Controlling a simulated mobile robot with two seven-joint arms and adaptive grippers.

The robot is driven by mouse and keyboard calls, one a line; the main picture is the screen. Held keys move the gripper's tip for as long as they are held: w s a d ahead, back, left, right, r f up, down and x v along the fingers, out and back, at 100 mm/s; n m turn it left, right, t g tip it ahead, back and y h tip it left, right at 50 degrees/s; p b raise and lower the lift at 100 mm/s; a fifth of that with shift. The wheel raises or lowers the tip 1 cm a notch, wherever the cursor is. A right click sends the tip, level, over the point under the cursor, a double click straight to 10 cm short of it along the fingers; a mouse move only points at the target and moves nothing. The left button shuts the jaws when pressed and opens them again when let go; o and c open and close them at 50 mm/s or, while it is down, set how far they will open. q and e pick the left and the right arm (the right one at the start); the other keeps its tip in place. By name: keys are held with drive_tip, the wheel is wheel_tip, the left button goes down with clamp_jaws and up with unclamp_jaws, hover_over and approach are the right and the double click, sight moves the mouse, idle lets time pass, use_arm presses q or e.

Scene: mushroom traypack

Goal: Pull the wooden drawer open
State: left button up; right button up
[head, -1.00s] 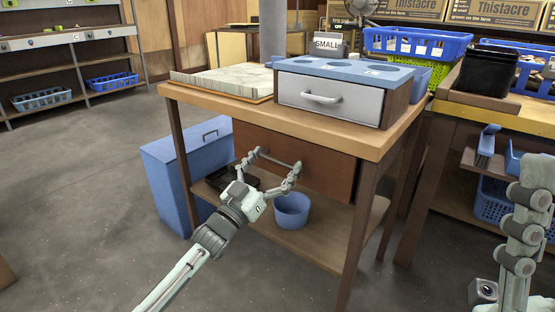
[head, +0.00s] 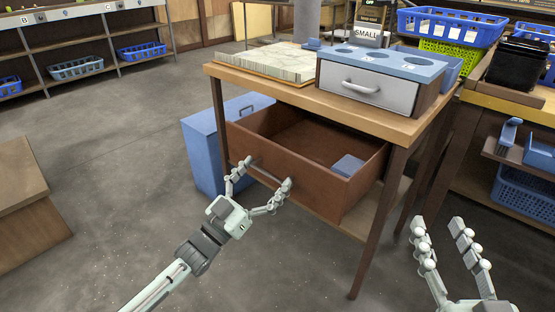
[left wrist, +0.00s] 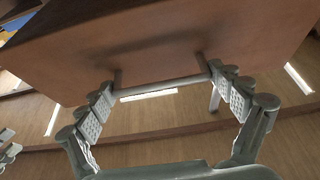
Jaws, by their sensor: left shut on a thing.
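The wooden drawer (head: 298,172) under the table stands pulled out, with its open inside in view and a small blue item (head: 347,166) lying in it. My left gripper (head: 259,172) is at the drawer's bar handle, with its fingers at the two ends of the bar. In the left wrist view the handle bar (left wrist: 160,86) spans between the fingers of my left gripper (left wrist: 162,92), below the drawer front (left wrist: 160,45). My right gripper (head: 443,232) is at the lower right, its fingers spread apart with nothing between them.
The table (head: 400,123) carries a grey-fronted small drawer unit (head: 365,92) and a board with a pale top (head: 265,60). A blue cabinet (head: 203,155) stands behind the drawer at left. A wooden block (head: 25,200) is at far left. Floor in front is clear.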

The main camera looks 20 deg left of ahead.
use_arm(q)
drive_tip(key=shift+s+a+p, duration=0.15)
drive_tip(key=shift+s+a, duration=0.05)
drive_tip(key=shift+s, duration=0.35)
drive_tip(key=shift+s+a+p, duration=0.15)
drive_tip(key=shift+s, duration=0.35)
use_arm(e)
drive_tip(key=f, duration=0.1)
drive_tip(key=d+f+g, duration=0.1)
drive_tip(key=f, duration=0.1)
drive_tip(key=d+f+g+h, duration=0.1)
drive_tip(key=shift+w+f, duration=0.15)
drive_tip(key=shift+f, duration=0.25)
use_arm(q)
drive_tip(key=o, duration=1.4)
drive_tip(key=shift+c, duration=0.2)
drive_tip(key=v, duration=1.2)
drive_tip(key=shift+f, duration=0.1)
